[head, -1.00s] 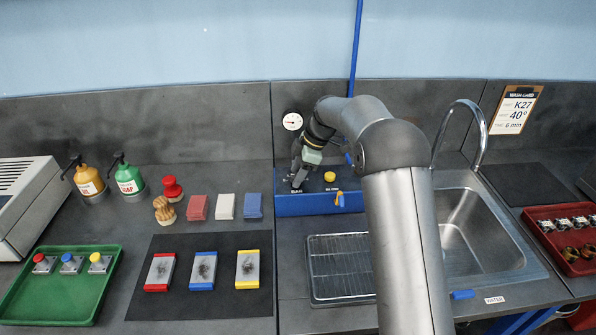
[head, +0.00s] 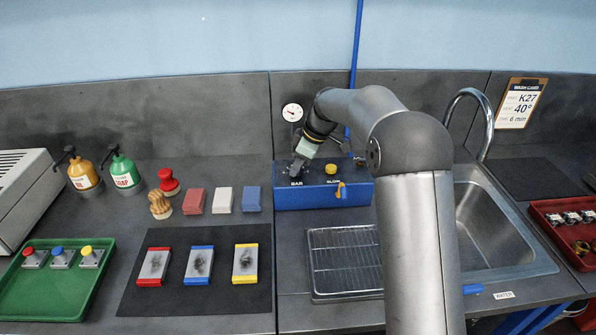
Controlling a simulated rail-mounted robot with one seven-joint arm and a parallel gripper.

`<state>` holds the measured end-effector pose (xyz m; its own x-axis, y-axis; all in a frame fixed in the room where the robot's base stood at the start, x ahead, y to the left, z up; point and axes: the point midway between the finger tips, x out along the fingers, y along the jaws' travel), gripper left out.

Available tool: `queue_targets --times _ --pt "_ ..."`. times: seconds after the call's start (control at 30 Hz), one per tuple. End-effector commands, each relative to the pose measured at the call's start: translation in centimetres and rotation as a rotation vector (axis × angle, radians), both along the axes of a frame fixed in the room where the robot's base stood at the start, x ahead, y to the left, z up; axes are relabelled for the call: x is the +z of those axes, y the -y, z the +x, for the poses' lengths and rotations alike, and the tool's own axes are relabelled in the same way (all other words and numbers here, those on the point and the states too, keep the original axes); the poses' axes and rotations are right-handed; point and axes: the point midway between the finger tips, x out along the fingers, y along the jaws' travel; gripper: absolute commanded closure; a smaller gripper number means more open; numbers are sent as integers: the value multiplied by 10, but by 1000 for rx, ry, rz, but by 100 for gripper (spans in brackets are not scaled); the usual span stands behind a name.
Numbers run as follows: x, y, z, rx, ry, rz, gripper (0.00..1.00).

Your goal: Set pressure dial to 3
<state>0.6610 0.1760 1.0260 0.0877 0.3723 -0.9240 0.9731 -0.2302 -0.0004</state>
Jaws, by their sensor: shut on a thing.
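A blue box (head: 322,196) stands at the back of the bench, left of the sink. My gripper (head: 297,172) points down at the BAR spot and is shut on the pressure dial there. The dial itself is hidden by the fingers, so its setting cannot be read. A round white gauge (head: 292,112) with a red mark and a needle is on the wall above; its numbers are too small to read.
A wire rack (head: 345,262) and sink (head: 490,225) lie right of centre. Coloured blocks (head: 222,203), a black mat (head: 208,300) with plates and a green tray (head: 100,290) are left. A wash card (head: 521,103) hangs right.

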Motion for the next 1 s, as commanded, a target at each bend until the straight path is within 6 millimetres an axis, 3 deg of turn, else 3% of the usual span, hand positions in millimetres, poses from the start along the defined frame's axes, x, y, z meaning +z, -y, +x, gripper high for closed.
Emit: queue_targets --times 1.0 --pt "1 -5 -4 -961 5 -1 94"
